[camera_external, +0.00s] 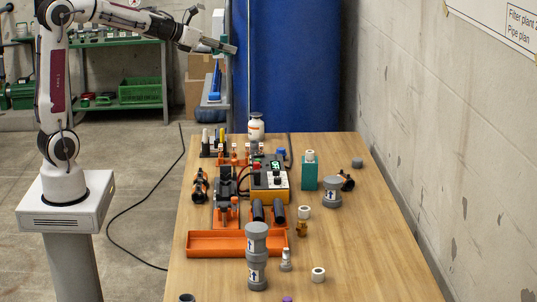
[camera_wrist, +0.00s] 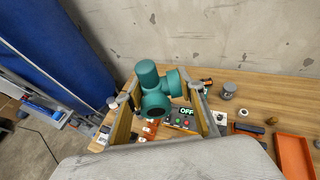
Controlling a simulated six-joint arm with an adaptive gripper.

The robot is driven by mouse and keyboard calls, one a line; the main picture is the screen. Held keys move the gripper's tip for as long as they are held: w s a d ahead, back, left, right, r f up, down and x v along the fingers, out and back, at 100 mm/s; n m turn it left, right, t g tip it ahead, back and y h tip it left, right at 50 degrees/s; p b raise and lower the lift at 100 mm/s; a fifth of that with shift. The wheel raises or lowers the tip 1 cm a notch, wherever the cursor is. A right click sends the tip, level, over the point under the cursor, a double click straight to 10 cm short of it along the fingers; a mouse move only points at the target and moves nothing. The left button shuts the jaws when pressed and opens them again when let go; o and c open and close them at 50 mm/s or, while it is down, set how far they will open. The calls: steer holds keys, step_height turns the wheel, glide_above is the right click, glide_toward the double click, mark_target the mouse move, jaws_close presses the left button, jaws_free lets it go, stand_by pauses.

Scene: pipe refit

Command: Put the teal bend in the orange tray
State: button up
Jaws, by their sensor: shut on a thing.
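The teal bend (camera_wrist: 153,104) is a thick pipe fitting with flanged ends; it sits between the two fingers of my gripper (camera_wrist: 162,92) in the wrist view. My gripper is shut on it and holds it in the air. In the external view my gripper (camera_external: 213,34) is raised high, beyond the far left end of the table, and the bend is hard to make out there. The orange tray (camera_external: 204,252) is long and shallow and lies at the left edge of the table; it also shows at the right in the wrist view (camera_wrist: 294,150).
Dark cylinders, a yellow control box (camera_external: 270,190) and a teal block (camera_external: 308,175) stand farther back. A blue curtain (camera_external: 292,70) hangs behind the table. The table's right side is mostly clear.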

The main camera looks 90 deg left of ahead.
steer(key=shift+n+y, duration=0.4)
steer(key=shift+n, duration=0.1)
steer(key=s, duration=0.1)
steer(key=s+r, duration=0.1)
steer(key=s, duration=0.1)
steer(key=shift+s+a+r, duration=0.35)
steer(key=shift+s+r, duration=0.05)
steer(key=s+r+n+g+y, duration=0.2)
steer(key=s+r, duration=0.2)
steer(key=s, duration=0.7)
steer(key=shift+a, duration=0.25)
